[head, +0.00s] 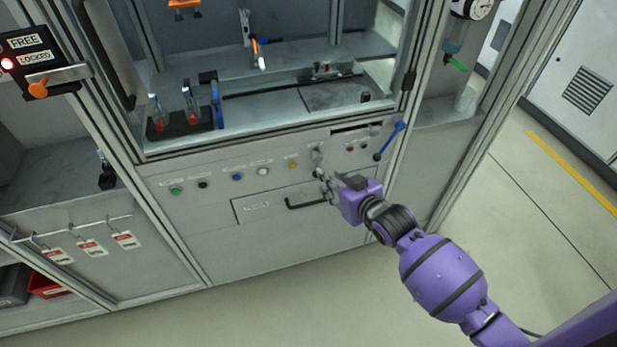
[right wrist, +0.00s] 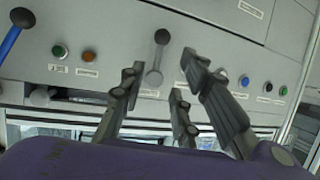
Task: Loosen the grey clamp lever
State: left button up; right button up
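The grey clamp lever (right wrist: 155,72) is on the front panel, a short grey arm ending in a black knob (right wrist: 162,36). In the head view the lever (head: 317,157) sits just beyond my right gripper and its knob hangs downward. My right gripper (head: 326,184) is at the panel, above the drawer handle. In the right wrist view my right gripper (right wrist: 160,70) is open, with the lever showing between its spread fingers. I see no finger closed on it; whether one touches it I cannot tell. My left gripper is not in view.
A blue lever (head: 389,141) is to the right of the grey one. Several coloured buttons, including a yellow one (head: 292,165), line the panel to the left. A drawer with a black handle (head: 305,204) is below. A FREE/LOCKED sign (head: 33,50) has its red lamp lit.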

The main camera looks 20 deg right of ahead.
aim_at(317, 166)
jog(key=x, duration=0.7)
jog(key=shift+w+f+b, duration=0.15)
jog(key=shift+w+b, duration=0.15)
jog(key=shift+w, duration=0.05)
grip_shut()
jog(key=shift+d, duration=0.1)
